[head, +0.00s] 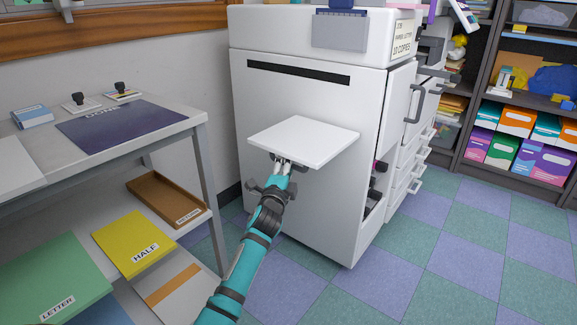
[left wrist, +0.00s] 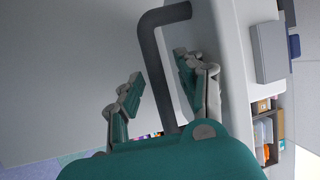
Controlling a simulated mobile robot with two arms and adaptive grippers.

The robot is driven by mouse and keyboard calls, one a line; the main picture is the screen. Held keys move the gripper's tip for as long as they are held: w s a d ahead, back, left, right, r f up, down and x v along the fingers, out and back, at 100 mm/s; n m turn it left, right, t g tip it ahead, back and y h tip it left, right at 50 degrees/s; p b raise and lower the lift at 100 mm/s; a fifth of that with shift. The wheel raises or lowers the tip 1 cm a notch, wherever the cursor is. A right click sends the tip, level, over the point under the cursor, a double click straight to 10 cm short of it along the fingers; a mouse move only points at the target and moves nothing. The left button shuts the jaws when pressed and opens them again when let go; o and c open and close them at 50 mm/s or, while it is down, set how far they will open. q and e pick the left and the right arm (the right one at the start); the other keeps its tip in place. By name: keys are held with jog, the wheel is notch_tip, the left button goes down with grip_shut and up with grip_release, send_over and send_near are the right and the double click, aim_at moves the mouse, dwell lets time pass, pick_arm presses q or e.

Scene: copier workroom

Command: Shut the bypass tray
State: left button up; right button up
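The bypass tray (head: 305,140) is a white flap standing out open from the end panel of the white copier (head: 300,95). My left gripper (head: 283,166) is just under the tray, near its left front edge, and its tips are partly hidden by the flap. In the left wrist view, a dark grey bar handle (left wrist: 152,45) runs between the two fingers of my left gripper (left wrist: 160,68). The fingers are apart, with a clear gap on the left side of the bar; the right finger is close to it, and I cannot tell if it touches. My right gripper is not in view.
A grey table (head: 200,120) with a lower shelf of labelled folders and a brown tray (head: 165,200) stands left of my arm. The copier's side door handle (head: 414,103) juts out at right. Shelves (head: 520,110) stand far right. The checkered floor (head: 450,250) at right is clear.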

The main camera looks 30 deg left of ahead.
pick_arm(q)
grip_shut()
dwell(0.3)
